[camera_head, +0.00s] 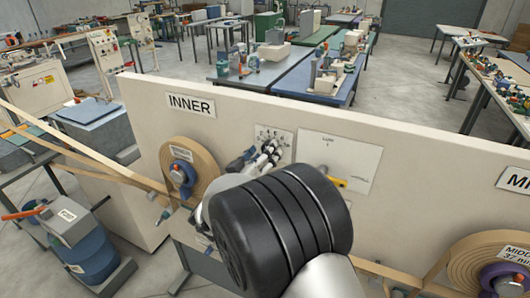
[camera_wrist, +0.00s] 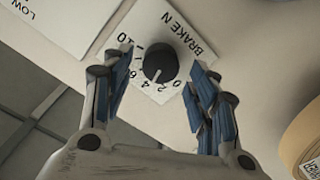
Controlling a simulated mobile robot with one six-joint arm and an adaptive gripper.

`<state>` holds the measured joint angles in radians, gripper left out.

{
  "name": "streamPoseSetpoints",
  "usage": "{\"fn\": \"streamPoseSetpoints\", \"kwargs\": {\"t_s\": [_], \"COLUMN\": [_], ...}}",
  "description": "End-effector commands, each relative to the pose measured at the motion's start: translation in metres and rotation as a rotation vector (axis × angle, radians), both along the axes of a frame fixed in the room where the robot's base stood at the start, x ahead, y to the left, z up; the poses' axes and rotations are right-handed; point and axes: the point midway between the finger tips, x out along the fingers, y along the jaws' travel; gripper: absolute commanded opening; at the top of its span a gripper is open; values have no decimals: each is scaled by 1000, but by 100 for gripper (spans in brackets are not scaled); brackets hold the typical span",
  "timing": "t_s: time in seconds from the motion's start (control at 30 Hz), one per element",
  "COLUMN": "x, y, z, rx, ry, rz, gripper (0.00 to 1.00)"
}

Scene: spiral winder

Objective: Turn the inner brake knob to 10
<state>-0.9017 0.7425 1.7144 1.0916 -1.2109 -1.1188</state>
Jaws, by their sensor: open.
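The black round brake knob (camera_wrist: 160,64) sits on a white scale plate (camera_wrist: 172,28) marked BRAKE N with numbers around the knob. Its pale pointer mark seems to face the low-to-middle numbers, but the exact value is too small to tell. My gripper (camera_wrist: 160,62) is open, with one blue-padded finger on each side of the knob and a visible gap on both sides. In the head view my gripper (camera_head: 264,155) is at the plate (camera_head: 274,134) on the panel under the INNER sign (camera_head: 191,105); the knob is hard to make out there.
A white plate (camera_head: 340,150) with a yellow-handled part is to the right. Another roll (camera_head: 460,262) is at lower right.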

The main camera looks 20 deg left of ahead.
Motion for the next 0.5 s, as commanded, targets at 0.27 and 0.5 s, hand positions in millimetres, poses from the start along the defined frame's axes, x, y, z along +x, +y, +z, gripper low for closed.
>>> {"fn": "streamPoseSetpoints", "kwargs": {"t_s": [0.27,0.5], "x": [17,17], "y": [-1,-1], "z": [0,0], "rx": [-1,-1], "ry": [0,0], "rz": [0,0], "gripper": [54,52]}}
